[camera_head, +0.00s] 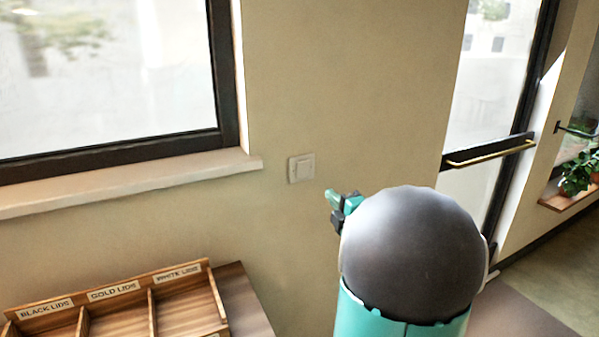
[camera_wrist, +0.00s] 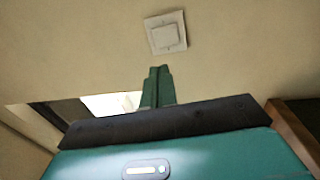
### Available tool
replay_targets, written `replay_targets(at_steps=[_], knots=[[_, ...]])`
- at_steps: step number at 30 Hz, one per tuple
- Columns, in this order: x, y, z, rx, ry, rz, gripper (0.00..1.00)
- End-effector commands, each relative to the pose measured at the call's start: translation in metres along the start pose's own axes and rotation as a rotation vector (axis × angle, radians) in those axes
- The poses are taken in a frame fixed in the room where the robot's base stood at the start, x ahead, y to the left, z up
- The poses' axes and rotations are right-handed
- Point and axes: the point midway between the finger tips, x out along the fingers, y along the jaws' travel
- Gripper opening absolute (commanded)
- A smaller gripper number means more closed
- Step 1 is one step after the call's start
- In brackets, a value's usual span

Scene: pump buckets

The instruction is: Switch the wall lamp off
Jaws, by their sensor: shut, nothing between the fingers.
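A square white wall switch (camera_head: 301,167) is on the beige wall between the window and the glass door. It also shows in the wrist view (camera_wrist: 166,32), just beyond my fingertips. My gripper (camera_head: 332,197) is teal and shut, with nothing in it. It is a little right of and below the switch in the head view, and looks apart from it. In the wrist view my closed fingers (camera_wrist: 158,72) point toward the switch. The wall lamp itself is not in view. My arm hides part of the wall and the lower door.
A wooden tray (camera_head: 152,300) with labelled lid compartments stands on a brown table (camera_head: 245,300) at lower left. A window sill (camera_head: 130,183) juts out left of the switch. A glass door with a brass bar (camera_head: 490,152) and potted plants (camera_head: 578,172) are at right.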

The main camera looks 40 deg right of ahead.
Motion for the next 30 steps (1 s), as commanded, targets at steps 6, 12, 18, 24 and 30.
replay_targets(at_steps=[6, 12, 18, 24, 30], knots=[[0.000, 0.001, -0.001, 0.000, 0.001, 0.001, 0.00], [0.009, 0.001, -0.001, 0.000, 0.001, 0.001, 0.00], [0.041, 0.001, -0.001, 0.001, 0.001, 0.002, 0.00], [0.082, 0.001, -0.001, 0.003, 0.002, 0.002, 0.00], [0.118, 0.001, -0.001, 0.003, 0.001, 0.002, 0.00]])
